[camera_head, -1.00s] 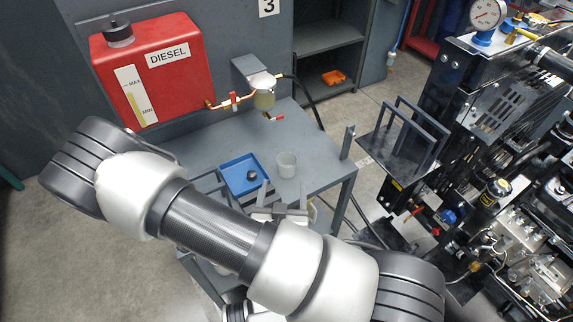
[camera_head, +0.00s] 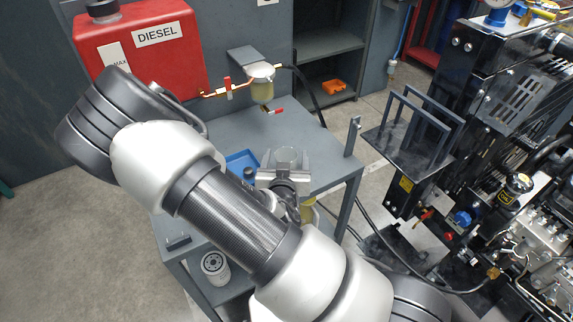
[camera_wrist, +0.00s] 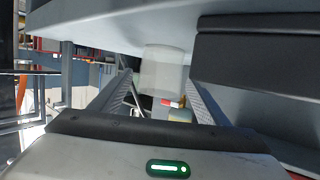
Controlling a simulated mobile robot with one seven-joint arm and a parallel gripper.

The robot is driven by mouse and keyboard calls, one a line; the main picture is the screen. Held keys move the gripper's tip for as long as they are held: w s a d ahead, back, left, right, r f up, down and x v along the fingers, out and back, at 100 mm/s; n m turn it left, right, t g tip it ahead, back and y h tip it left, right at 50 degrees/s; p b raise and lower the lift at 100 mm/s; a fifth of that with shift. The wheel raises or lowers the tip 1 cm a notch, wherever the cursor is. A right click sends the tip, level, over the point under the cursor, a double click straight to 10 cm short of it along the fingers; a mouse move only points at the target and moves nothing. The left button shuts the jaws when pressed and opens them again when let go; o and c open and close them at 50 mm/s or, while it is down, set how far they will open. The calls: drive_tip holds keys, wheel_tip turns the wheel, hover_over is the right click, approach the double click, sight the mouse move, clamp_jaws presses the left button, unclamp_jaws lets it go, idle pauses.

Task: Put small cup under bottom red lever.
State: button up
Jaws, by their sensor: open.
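The small clear cup (camera_head: 286,157) stands on the grey table, and my gripper (camera_head: 285,165) is open with its fingers at either side of it. In the wrist view the cup (camera_wrist: 163,68) sits between the two open fingers (camera_wrist: 157,80); firm contact cannot be told. The bottom red lever (camera_head: 274,110) is red and white and lies under the yellowish fuel filter bowl (camera_head: 262,90), further back than the cup. The lever also shows in the wrist view (camera_wrist: 172,103). Another red lever (camera_head: 227,88) is on the copper pipe.
The red diesel tank (camera_head: 140,40) is on the wall behind. A white filter (camera_head: 214,265) stands on the lower shelf. The tabletop (camera_head: 225,125) between cup and lever looks clear.

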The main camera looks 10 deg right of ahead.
sight(287, 152)
drive_tip(key=x, duration=0.4)
drive_tip(key=shift+w+d, duration=0.15)
drive_tip(key=shift+r, duration=0.1)
drive_tip(key=c, duration=1.2)
